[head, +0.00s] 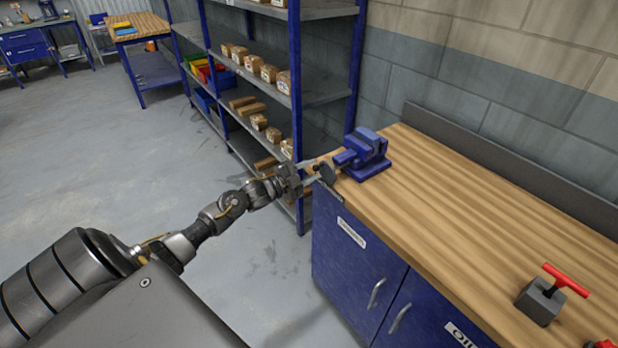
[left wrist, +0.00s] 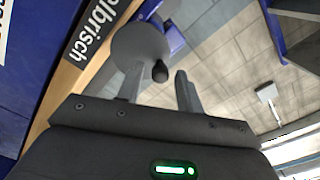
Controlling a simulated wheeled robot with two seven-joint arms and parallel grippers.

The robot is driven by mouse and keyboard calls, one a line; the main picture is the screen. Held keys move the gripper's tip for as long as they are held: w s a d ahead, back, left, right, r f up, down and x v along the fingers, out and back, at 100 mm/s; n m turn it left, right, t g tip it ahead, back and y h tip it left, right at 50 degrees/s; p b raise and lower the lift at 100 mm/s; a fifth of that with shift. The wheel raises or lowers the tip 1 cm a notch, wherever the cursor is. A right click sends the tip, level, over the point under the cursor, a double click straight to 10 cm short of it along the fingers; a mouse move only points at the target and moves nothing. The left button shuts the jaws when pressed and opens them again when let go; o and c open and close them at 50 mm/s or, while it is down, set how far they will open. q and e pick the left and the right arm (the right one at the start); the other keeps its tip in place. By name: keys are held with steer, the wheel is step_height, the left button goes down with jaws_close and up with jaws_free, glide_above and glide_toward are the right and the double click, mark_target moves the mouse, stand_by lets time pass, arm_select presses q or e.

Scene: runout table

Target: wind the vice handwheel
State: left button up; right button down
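The blue vice (head: 364,156) is fixed at the near left corner of the wooden bench. Its handwheel (head: 326,173) is a dark disc facing my left gripper; in the left wrist view the handwheel (left wrist: 138,40) is a round grey plate. A dark handle knob (left wrist: 160,71) stands out from its rim. My left gripper (head: 312,172) is at the wheel; in the left wrist view its two fingers (left wrist: 159,76) are apart, with the knob appearing between their tips. I cannot tell whether either finger touches it. My right gripper is not in view.
The wooden bench (head: 470,215) has blue cabinets (head: 350,255) below and is mostly clear. A small block with a red T-handle (head: 541,300) stands at the right. A blue-framed shelf rack (head: 293,100) with boxes stands close behind my left gripper.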

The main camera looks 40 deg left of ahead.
arm_select(q)
steer(key=m+b, duration=0.4)
steer(key=m, duration=0.3)
steer(key=shift+r, duration=0.1)
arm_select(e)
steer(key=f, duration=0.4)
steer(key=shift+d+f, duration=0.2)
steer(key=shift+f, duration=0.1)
arm_select(q)
steer(key=shift+c, duration=0.5)
jaws_close()
steer(key=n+p, duration=0.1)
steer(key=n, duration=0.2)
steer(key=shift+w+a+f+p, duration=0.1)
steer(key=shift+a+f+p, duration=0.1)
steer(key=shift+a+p, duration=0.2)
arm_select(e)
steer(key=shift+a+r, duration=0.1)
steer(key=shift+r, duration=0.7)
